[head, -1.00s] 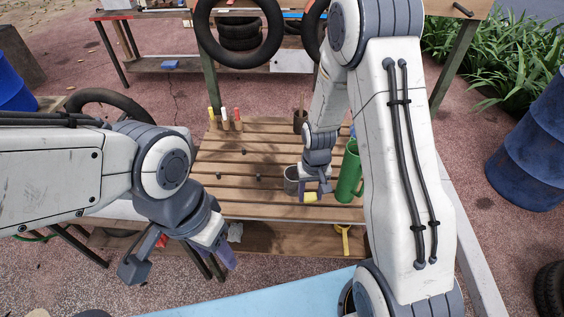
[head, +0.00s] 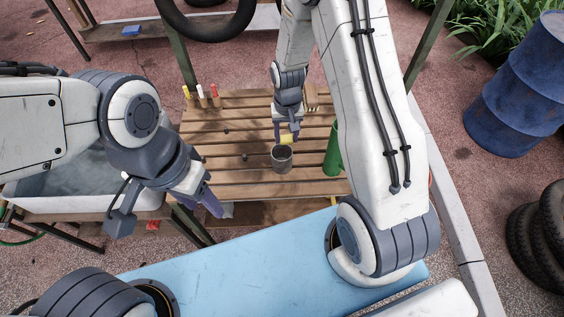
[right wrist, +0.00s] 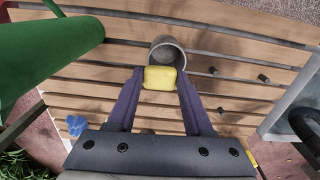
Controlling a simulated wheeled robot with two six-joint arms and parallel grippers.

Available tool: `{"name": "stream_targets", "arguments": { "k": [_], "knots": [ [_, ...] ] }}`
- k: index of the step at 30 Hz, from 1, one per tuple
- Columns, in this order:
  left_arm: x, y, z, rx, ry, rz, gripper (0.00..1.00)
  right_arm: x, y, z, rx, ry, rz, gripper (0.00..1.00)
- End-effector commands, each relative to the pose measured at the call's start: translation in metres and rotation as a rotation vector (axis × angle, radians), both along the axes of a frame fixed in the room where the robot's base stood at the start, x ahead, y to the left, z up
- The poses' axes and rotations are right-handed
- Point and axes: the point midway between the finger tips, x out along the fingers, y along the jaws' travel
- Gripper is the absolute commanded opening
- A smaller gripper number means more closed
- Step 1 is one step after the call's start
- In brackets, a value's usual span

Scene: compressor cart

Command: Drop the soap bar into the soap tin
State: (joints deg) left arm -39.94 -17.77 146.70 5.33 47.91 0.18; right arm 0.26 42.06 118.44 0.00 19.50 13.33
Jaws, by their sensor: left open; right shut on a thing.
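The yellow soap bar (head: 286,139) is between the fingers of my right gripper (head: 286,136), which is shut on it. The soap bar (right wrist: 160,78) also shows between the two fingertips in the right wrist view. The grey metal soap tin (head: 282,160) stands upright on the slatted bench. In the head view the soap is just beyond the tin's far rim. In the right wrist view the soap covers part of the tin (right wrist: 167,50); the height between them is hard to tell. My left gripper (head: 214,205) is open and empty, left of the bench's front edge.
A green bottle-like cylinder (head: 333,150) stands right of the tin, and it looms at the upper left of the wrist view (right wrist: 45,45). Several coloured markers (head: 201,95) stand at the bench's back left. A brush-like thing (head: 311,96) lies behind my right gripper. The slats (head: 220,150) left of the tin are mostly clear.

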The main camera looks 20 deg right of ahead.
Motion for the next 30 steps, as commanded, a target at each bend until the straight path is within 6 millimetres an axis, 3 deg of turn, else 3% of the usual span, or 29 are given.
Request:
{"name": "stream_targets", "arguments": {
  "k": [3,12,13,15,16,26,30],
  "knots": [
    [0.000,0.000,-0.012,0.000,0.000,-0.001,0.50,0.000,-0.001,-0.014,0.000,0.000,-0.001,0.00],
    [0.000,0.000,-0.012,0.000,0.000,-0.001,0.50,-0.001,-0.002,-0.015,0.000,0.000,-0.004,0.00],
    [0.000,0.000,-0.012,0.000,0.000,-0.001,0.50,-0.001,-0.002,-0.015,0.000,0.000,-0.004,0.55],
    [0.000,0.000,-0.012,0.000,0.000,-0.001,0.50,-0.001,-0.002,-0.015,0.000,0.000,-0.004,0.82],
    [0.000,0.000,-0.012,-0.001,-0.001,-0.001,0.50,-0.001,-0.002,-0.015,0.000,0.000,-0.004,0.86],
    [0.000,0.000,-0.013,0.000,0.000,-0.001,0.50,0.000,-0.002,-0.013,0.000,-0.001,-0.004,0.86],
    [0.000,0.000,-0.016,0.000,0.000,-0.001,0.50,0.001,-0.002,0.000,0.000,-0.005,-0.003,0.86]
  ]
}}
